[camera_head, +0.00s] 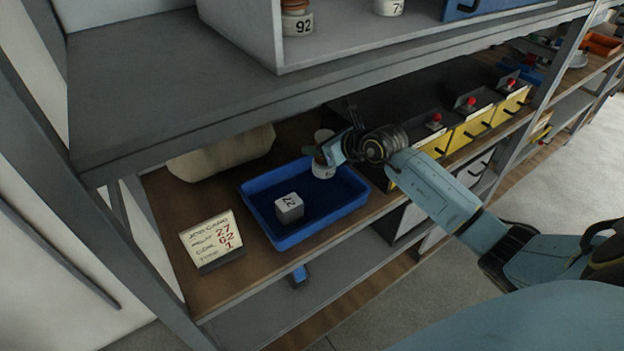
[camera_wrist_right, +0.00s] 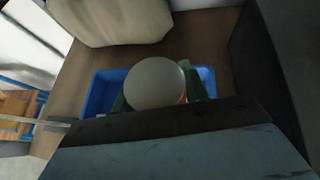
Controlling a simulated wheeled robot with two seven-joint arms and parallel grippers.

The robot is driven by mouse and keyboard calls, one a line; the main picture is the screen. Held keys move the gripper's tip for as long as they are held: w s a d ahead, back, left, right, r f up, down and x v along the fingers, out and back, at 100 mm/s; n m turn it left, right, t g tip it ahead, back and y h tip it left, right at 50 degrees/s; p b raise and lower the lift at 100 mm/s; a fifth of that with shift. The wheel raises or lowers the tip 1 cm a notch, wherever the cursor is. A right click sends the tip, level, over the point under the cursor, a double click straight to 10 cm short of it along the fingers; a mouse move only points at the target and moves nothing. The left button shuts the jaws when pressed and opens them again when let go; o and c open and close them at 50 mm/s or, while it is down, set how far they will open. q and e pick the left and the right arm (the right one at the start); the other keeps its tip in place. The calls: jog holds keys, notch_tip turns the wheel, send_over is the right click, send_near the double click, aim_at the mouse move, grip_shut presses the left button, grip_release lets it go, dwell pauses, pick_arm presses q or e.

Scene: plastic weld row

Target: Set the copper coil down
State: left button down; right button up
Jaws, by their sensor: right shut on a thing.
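The copper coil (camera_head: 323,171) shows as a small spool with a white label and a pale round top, partly hidden by my fingers. My right gripper (camera_head: 326,158) is shut on it over the back right part of the blue tray (camera_head: 350,205). I cannot tell whether the coil touches the tray floor. In the right wrist view the coil's pale round end (camera_wrist_right: 155,84) sits between the green fingers of the right gripper (camera_wrist_right: 158,95), with a sliver of orange at its edge. A grey block marked 27 (camera_head: 289,208) lies in the tray's front left. My left gripper is out of view.
A card with red numbers (camera_head: 212,243) stands left of the tray on the brown shelf (camera_head: 165,225). A beige sack (camera_head: 222,152) lies behind. Yellow bins (camera_head: 470,130) stand at the right. An upper shelf (camera_head: 200,80) overhangs, holding a spool marked 92 (camera_head: 297,22).

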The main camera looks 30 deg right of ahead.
aim_at(320, 167)
notch_tip(320, 167, down, 4)
jog(key=shift+f+b, duration=0.4)
jog(key=shift+f, duration=1.1)
jog(key=shift+f, duration=0.15)
jog(key=o, duration=1.3)
jog(key=shift+a+f, duration=0.1)
jog(key=shift+s+r, duration=0.15)
jog(key=shift+r, duration=0.1)
jog(key=p+v, duration=0.1)
jog(key=v, duration=1)
jog(key=shift+s+r, duration=0.15)
jog(key=shift+s, duration=0.15)
